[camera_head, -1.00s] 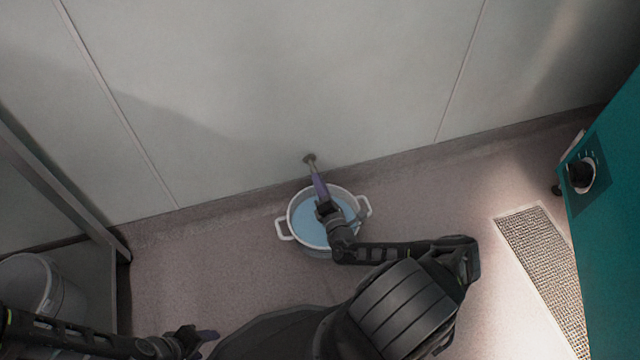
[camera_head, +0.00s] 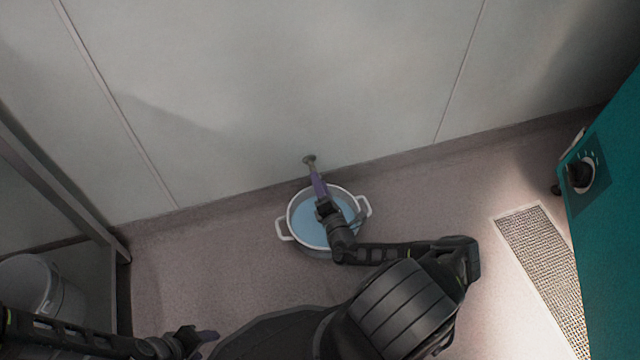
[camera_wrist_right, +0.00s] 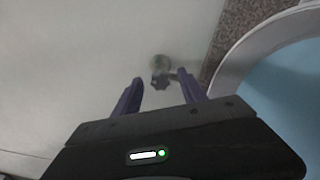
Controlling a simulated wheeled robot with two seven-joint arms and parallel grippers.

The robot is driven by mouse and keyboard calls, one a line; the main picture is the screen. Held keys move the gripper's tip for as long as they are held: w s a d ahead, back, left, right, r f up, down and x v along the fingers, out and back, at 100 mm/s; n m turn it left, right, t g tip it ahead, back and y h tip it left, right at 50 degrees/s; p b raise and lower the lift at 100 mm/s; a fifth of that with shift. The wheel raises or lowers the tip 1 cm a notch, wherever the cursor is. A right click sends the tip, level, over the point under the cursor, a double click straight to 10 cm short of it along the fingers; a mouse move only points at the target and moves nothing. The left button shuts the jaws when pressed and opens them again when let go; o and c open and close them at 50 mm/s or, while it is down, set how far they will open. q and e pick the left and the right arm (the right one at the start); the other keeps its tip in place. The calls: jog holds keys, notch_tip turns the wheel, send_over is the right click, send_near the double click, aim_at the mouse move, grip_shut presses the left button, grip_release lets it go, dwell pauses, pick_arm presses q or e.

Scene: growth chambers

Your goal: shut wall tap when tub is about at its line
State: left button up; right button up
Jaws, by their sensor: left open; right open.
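The wall tap (camera_head: 309,160) sticks out low on the pale wall, above the tub. In the right wrist view the tap (camera_wrist_right: 161,80) shows just beyond and between my fingertips. The white two-handled tub (camera_head: 284,230) stands on the floor below it, holding blue water (camera_head: 308,222). My arm covers part of the tub, and I cannot make out a line in it. My right gripper (camera_head: 316,180) is open over the tub and points at the tap; it also shows open in the right wrist view (camera_wrist_right: 158,88). My left gripper (camera_head: 205,338) is open and empty at the lower left.
A pale bucket (camera_head: 30,285) stands at the left beside a grey frame (camera_head: 60,195). A teal cabinet (camera_head: 615,230) with a dark knob (camera_head: 580,174) is at the right. A floor grate (camera_head: 545,260) lies before it. The floor left of the tub is clear.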

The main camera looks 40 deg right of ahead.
jog(key=p+v, duration=0.2)
jog(key=v, duration=0.5)
jog(key=shift+s, duration=0.35)
jog(key=shift+s+a, duration=0.1)
